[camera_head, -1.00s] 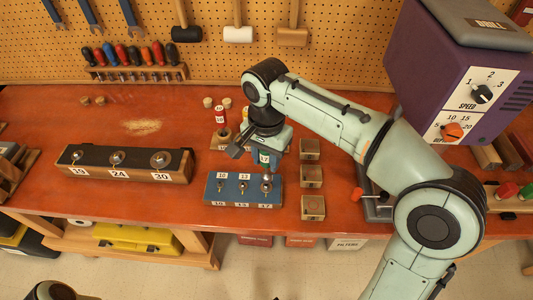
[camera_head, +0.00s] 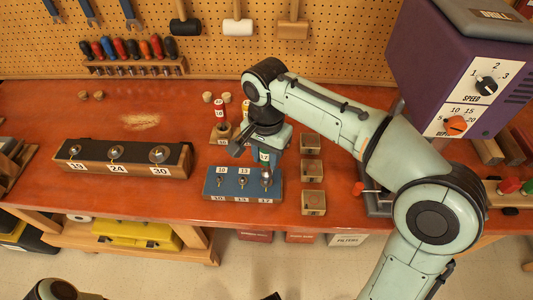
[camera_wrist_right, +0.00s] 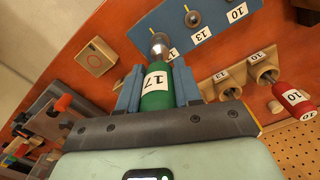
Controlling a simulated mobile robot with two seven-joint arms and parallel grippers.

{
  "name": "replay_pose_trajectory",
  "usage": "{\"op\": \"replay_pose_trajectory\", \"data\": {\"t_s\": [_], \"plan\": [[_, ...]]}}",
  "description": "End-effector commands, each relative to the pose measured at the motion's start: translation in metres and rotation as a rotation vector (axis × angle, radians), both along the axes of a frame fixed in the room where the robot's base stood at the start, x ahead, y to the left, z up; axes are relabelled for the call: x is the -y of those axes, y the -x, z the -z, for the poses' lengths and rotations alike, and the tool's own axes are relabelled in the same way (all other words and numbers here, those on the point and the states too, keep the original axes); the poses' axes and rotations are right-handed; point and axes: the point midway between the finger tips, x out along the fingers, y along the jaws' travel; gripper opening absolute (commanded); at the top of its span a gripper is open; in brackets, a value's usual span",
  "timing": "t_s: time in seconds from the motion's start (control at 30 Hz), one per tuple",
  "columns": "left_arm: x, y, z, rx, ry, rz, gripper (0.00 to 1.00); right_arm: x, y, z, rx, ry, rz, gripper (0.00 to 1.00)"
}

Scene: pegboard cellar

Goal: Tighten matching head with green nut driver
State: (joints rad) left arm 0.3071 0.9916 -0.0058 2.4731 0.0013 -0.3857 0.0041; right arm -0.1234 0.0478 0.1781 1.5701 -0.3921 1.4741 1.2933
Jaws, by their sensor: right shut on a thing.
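My right gripper (camera_head: 264,160) is shut on the green nut driver (camera_wrist_right: 157,92), which has a white 17 label, and holds it upright with its tip down. The driver also shows in the head view (camera_head: 264,157). The blue block (camera_head: 220,184) carries three metal heads labelled 10, 13 and 17. The driver's tip is over the rightmost head (camera_head: 267,183), at the 17 label. Whether the socket is seated around that head or just above it, I cannot tell. My left gripper is not in view.
A wooden rack (camera_head: 219,139) behind holds a red driver (camera_head: 218,110) marked 10. Small wooden boxes (camera_head: 312,172) stand just right of the block. A long block (camera_head: 70,173) marked 19, 24, 30 lies left. A purple drill (camera_head: 430,70) is at the right.

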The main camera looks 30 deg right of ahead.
Motion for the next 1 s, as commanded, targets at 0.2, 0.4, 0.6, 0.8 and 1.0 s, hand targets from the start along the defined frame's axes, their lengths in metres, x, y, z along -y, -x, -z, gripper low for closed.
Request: {"op": "replay_pose_trajectory", "data": {"t_s": [0.2, 0.4, 0.6, 0.8, 1.0], "plan": [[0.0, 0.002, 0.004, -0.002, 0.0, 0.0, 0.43, 0.0, 0.0, 0.005, -0.001, 0.001, 0.0, 0.0], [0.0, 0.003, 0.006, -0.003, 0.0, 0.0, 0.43, 0.0, 0.0, 0.009, -0.001, 0.001, 0.0, 0.0], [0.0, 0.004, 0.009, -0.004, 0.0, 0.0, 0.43, 0.0, 0.0, 0.013, -0.001, 0.001, 0.0, 0.0], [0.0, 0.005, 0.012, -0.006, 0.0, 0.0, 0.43, 0.0, 0.0, 0.017, -0.001, 0.001, 0.0, 0.0], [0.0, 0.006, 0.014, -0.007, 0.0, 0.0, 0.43, 0.0, 0.0, 0.021, -0.001, 0.001, 0.0, 0.0]]}}
